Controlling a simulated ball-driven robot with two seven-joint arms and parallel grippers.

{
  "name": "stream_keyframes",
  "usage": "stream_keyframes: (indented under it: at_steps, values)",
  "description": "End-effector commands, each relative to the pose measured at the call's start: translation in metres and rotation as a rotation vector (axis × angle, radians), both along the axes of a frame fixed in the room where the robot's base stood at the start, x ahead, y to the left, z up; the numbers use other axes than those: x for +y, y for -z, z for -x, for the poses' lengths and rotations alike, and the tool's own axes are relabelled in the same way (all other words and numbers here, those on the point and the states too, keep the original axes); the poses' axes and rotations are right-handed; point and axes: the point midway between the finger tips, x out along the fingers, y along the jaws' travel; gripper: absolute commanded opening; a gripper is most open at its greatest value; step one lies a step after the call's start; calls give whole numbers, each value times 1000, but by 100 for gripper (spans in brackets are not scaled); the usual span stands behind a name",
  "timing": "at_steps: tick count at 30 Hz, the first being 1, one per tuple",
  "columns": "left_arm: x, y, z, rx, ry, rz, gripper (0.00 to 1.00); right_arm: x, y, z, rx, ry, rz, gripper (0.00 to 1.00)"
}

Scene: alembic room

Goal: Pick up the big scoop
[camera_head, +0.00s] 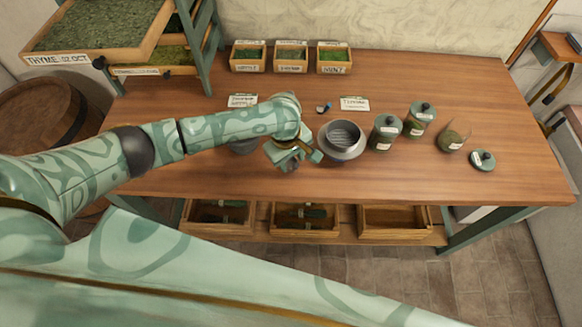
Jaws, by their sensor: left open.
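My left arm reaches in from the left over the wooden table. My left gripper (296,160) is open, fingers pointing down, near the table's front edge and just left of a grey metal bowl or sieve (342,141). I see nothing clearly between its fingers. A small dark and blue object (324,107), perhaps a scoop, lies on the table behind the gripper, between two label cards. I cannot tell whether it is the big scoop. Part of the table is hidden by my arm and gripper. My right gripper is not in view.
A dark round dish (243,147) is partly hidden by my forearm. Small herb boxes (290,57) line the back. The table's right end is clear.

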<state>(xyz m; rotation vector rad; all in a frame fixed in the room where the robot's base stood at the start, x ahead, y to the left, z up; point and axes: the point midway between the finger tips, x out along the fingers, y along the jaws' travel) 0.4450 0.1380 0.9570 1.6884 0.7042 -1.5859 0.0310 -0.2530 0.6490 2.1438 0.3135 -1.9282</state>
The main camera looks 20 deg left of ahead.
Motion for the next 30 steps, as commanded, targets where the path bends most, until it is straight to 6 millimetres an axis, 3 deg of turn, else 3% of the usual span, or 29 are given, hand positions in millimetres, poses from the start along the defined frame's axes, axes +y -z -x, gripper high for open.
stream_keyframes:
  at_steps: [6, 16, 20, 21, 30]
  values:
    - [-7, 39, -6, 1, 0, -2, 41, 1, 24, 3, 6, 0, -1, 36]
    - [-8, 45, -7, -1, 0, 0, 41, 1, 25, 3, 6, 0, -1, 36]
    - [-8, 44, -7, -1, 0, 0, 5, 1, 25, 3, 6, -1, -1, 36]
    - [-8, 44, -7, -1, 0, 0, 0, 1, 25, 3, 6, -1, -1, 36]
    - [-8, 44, -7, -1, 0, 0, 0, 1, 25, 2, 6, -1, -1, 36]
